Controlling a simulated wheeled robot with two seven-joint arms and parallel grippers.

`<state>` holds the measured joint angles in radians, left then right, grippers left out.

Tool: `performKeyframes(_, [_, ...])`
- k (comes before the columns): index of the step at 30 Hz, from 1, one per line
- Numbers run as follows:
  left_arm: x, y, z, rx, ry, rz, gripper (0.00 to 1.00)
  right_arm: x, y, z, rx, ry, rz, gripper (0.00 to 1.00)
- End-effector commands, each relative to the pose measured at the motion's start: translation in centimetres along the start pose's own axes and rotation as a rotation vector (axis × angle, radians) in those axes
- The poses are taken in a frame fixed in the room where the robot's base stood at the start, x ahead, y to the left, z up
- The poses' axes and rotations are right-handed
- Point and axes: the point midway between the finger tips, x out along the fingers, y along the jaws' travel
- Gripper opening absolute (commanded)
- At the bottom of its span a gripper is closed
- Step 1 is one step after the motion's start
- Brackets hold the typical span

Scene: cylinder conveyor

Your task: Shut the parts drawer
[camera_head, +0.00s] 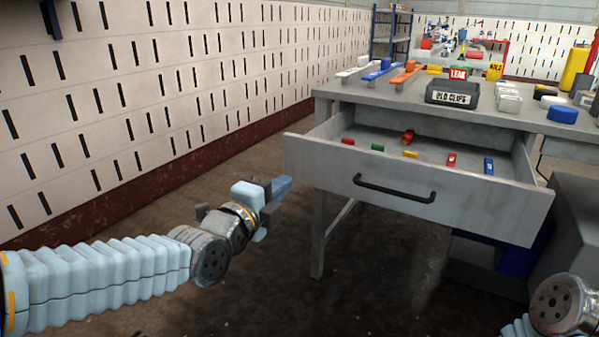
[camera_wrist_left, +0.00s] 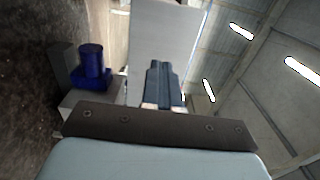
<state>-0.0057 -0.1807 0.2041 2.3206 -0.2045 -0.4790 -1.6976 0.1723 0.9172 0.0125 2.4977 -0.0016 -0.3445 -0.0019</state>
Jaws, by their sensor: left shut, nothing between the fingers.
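The parts drawer (camera_head: 330,172) is pulled out from the grey workbench, with its grey front and black bar handle (camera_head: 395,188) facing me. Several small coloured parts, red, green, yellow and blue, lie inside it. My left gripper (camera_head: 282,187) is shut and empty, left of the drawer front and apart from it in the head view. Its closed fingers (camera_wrist_left: 165,84) also show in the left wrist view, in front of a pale panel that I cannot identify surely. Only a piece of my right arm shows at the bottom right; its gripper is out of view.
The workbench top (camera_head: 350,92) carries a black labelled bin (camera_head: 453,94), coloured bars and white blocks. A slotted white wall (camera_head: 150,100) runs along the left. A blue object (camera_head: 515,258) is under the bench. Floor between wall and bench is clear.

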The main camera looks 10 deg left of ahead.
Motion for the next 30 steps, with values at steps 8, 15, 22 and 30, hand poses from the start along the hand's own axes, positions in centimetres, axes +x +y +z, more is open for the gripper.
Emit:
performKeyframes(8, [5.3,0.1,0.0,-0.002,0.001,0.002,0.0,-0.2,-0.1,0.0,0.0,-0.001,0.0,0.92])
performKeyframes(15, [7.2,0.1,0.0,-0.002,0.001,0.001,0.0,-0.2,-0.1,0.0,0.0,-0.001,0.0,0.92])
performKeyframes(22, [7.4,0.0,0.0,-0.002,0.0,0.001,0.0,-0.2,-0.1,0.0,0.0,-0.001,0.0,0.92])
performKeyframes(30, [7.7,0.0,0.0,-0.003,0.0,0.001,0.0,-0.3,-0.1,0.0,0.0,-0.001,0.0,0.92])
